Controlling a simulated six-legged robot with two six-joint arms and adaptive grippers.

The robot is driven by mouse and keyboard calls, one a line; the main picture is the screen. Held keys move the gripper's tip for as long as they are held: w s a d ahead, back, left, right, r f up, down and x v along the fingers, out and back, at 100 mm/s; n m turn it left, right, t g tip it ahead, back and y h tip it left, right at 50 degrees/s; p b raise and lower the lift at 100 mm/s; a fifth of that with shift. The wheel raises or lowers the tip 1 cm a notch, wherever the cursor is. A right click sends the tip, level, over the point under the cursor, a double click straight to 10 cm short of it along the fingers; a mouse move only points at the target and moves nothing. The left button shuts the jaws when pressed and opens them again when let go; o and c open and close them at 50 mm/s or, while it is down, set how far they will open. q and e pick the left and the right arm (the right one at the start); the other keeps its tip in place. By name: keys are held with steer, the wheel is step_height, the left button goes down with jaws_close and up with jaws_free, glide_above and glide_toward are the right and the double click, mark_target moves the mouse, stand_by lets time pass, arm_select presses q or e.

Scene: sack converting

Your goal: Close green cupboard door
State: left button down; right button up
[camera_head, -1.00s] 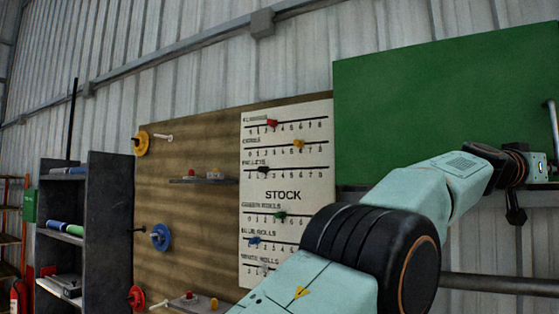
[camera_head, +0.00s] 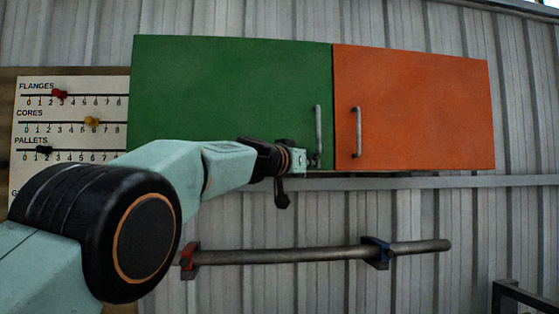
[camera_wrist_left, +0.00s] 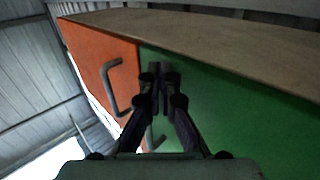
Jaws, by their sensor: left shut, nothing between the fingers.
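The green cupboard door (camera_head: 230,90) is left of the orange door (camera_head: 415,110) in the head view. It looks flush or nearly flush with its neighbour; a small gap cannot be ruled out. Its upright grey handle (camera_head: 318,130) is near its right edge. My left gripper (camera_wrist_left: 159,78) is shut and empty, its fingertips at the green door's lower part near the seam, touching or very close. The green door (camera_wrist_left: 225,105) fills the right of the wrist view, and its handle (camera_wrist_left: 153,138) is partly hidden behind the fingers. My right gripper is out of view.
The orange door has its own handle (camera_head: 356,132) close to the seam. A grey rail (camera_head: 300,256) with red and blue brackets runs along the wall below. A stock board (camera_head: 70,120) stands left. The cupboard's brown underside (camera_wrist_left: 200,35) shows in the wrist view.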

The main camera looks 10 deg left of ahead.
arm_select(q)
steer(key=v, duration=1.1)
steer(key=shift+s+r, duration=0.3)
steer(key=shift+s, duration=0.1)
steer(key=shift+n, duration=0.3)
